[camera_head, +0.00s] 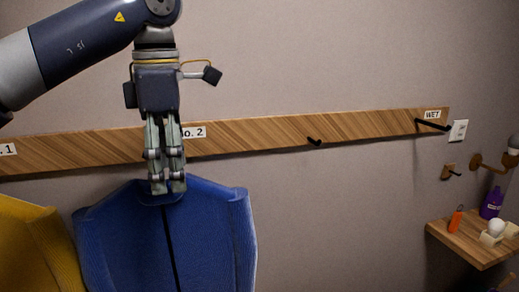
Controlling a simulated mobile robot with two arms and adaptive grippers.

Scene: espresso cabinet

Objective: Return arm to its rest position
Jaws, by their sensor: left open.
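My left arm comes in from the upper left, and its gripper (167,188) points straight down. The gripper is open, and its fingertips overlap the top edge of a blue coat (215,235) in the picture. I cannot tell whether they touch the cloth. The blue coat hangs below the label "No. 2" (196,132), with a dark line down its front. The gripper hides the middle of its collar and whatever hook is behind it. My right gripper is not in view.
A wooden rail (255,136) runs along the wall, with a free black hook (314,142) and another hook (432,125) by the "WET" label (432,114). A yellow coat (35,245) hangs at lower left. A small shelf (470,243) at right holds a purple bottle (491,203).

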